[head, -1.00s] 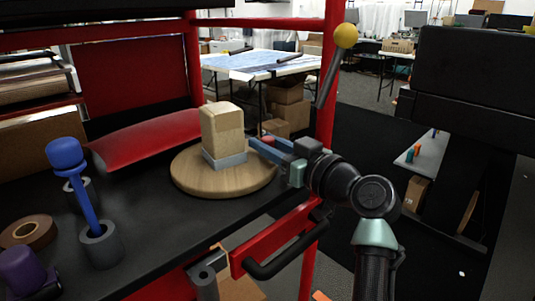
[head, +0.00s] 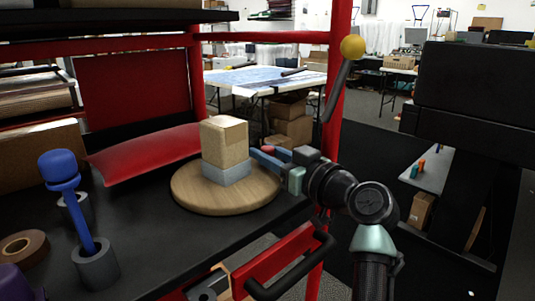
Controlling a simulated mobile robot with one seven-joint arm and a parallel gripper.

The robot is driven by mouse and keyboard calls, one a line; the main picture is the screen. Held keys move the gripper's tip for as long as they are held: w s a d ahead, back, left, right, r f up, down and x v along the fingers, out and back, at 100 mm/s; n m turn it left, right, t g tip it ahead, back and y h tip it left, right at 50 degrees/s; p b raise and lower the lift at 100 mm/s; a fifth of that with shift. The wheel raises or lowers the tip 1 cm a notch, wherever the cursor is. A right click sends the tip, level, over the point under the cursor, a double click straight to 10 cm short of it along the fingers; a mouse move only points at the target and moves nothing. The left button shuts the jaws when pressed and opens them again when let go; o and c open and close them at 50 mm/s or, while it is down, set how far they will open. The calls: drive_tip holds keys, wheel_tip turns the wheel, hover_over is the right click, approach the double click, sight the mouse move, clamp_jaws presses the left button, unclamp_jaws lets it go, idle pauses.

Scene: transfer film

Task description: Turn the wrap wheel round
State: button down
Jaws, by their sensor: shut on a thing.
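The wrap wheel is a round wooden turntable (head: 195,202) on the black bench top. A tan box (head: 222,143) on a grey block (head: 226,172) stands upright on the wheel. My gripper (head: 266,157) reaches in from the right at the wheel's far right side. Its blue fingers are shut beside the box, around a small red knob (head: 267,149). The fingers partly hide the knob, and its join to the wheel cannot be seen.
A blue-headed tool (head: 80,210) stands in a grey holder at left, near a brown tape roll (head: 22,248). A red post (head: 337,85) and a yellow-balled lever (head: 352,47) rise behind my arm.

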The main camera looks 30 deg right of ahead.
drive_tip(key=shift+d, duration=0.1)
drive_tip(key=c, duration=0.9)
unclamp_jaws()
drive_tip(key=p+v, duration=0.2)
drive_tip(key=v, duration=1.1)
